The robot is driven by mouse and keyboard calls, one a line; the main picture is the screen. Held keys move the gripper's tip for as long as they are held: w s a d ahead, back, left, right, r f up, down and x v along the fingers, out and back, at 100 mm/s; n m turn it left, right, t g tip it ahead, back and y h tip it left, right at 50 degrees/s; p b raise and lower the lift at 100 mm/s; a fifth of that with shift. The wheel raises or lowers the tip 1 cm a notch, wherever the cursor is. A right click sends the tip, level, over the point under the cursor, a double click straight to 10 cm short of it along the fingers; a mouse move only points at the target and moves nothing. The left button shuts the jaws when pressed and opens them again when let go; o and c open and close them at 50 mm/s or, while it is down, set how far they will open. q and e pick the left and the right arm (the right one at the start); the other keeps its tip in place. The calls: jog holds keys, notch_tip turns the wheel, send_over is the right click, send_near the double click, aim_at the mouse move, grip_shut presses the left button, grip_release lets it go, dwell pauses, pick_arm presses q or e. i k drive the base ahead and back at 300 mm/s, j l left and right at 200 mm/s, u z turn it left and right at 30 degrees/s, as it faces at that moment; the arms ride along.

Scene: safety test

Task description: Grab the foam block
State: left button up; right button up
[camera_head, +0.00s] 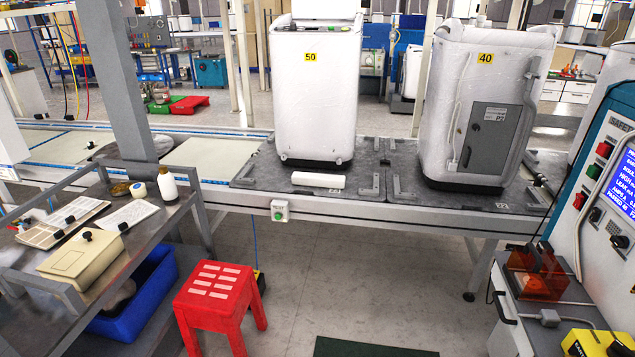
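A white, long, low block (317,180), which looks like the foam block, lies flat on the dark plate (262,170) of the conveyor line. It lies just in front of the white machine marked 50 (315,100), with a small gap visible between them. Its whole front and top show, and nothing covers it. Neither of my grippers is in view, and nothing is seen touching the block.
A second white machine marked 40 (447,105) stands to the right on the line. A cluttered workbench (150,232) is at left, with a red stool (213,290) beside it. A blue control panel (590,200) stands at right.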

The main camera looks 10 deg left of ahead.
aim_at(335, 181)
jog(key=i+l+z, duration=0.2)
jog(key=i, duration=0.8)
jog(key=j, duration=0.1)
